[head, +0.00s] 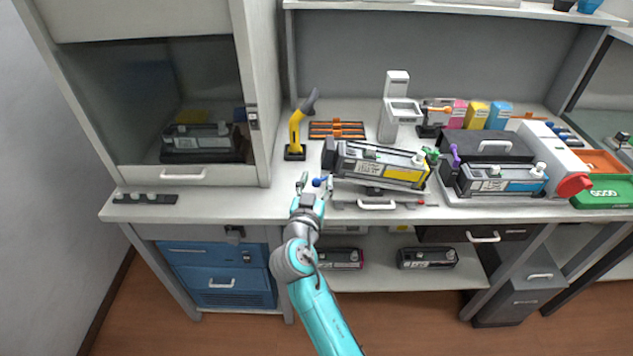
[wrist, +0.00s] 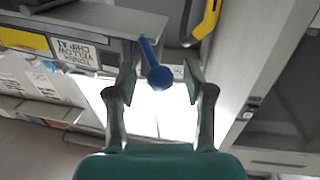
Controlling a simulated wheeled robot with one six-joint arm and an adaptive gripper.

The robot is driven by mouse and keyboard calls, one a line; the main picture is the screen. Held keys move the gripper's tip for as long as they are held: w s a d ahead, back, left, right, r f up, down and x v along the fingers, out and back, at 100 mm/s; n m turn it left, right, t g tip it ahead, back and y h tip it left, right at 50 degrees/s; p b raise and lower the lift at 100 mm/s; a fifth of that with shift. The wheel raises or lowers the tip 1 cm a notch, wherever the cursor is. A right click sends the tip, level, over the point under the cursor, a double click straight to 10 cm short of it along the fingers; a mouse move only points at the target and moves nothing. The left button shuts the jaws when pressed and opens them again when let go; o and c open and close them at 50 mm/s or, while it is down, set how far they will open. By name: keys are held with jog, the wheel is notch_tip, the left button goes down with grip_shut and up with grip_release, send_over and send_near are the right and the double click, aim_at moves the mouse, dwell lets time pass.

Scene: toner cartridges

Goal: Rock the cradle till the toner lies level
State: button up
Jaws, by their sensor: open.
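A grey and black toner cartridge (head: 378,163) with a yellow label lies in the rocking cradle (head: 373,188) near the bench's front edge. It is tilted, with its left end higher than its right. A blue ball-ended lever (head: 318,182) sticks out at the cradle's left. My gripper (head: 315,185) is open at this lever. In the wrist view the blue lever (wrist: 158,72) stands between the two open fingers (wrist: 160,82), with gaps on both sides. The cartridge's yellow label (wrist: 25,41) shows upside down at the upper left. The cradle's base is mostly hidden under the cartridge.
A yellow and grey hooked tool (head: 296,133) stands behind on the left. An orange rack (head: 337,130) and a white stand (head: 397,107) are behind the cradle. Another cartridge (head: 500,181) lies at right. A cabinet (head: 200,120) stands at left.

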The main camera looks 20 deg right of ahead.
jog(key=shift+w, duration=0.1)
grip_shut()
jog(key=shift+w+a+f+n+t, duration=0.15)
jog(key=shift+f+n, duration=0.6)
jog(key=shift+f, duration=0.45)
jog(key=shift+s+a+f+n+t, duration=0.15)
jog(key=shift+f+n, duration=0.65)
jog(key=shift+f, duration=0.4)
jog(key=shift+w+a+f+n+t, duration=0.15)
jog(key=shift+f+n, duration=0.6)
jog(key=shift+f, duration=0.45)
grip_release()
jog(key=shift+r, duration=0.1)
jog(key=r+v, duration=0.1)
jog(key=v, duration=1.1)
jog(key=shift+f, duration=0.5)
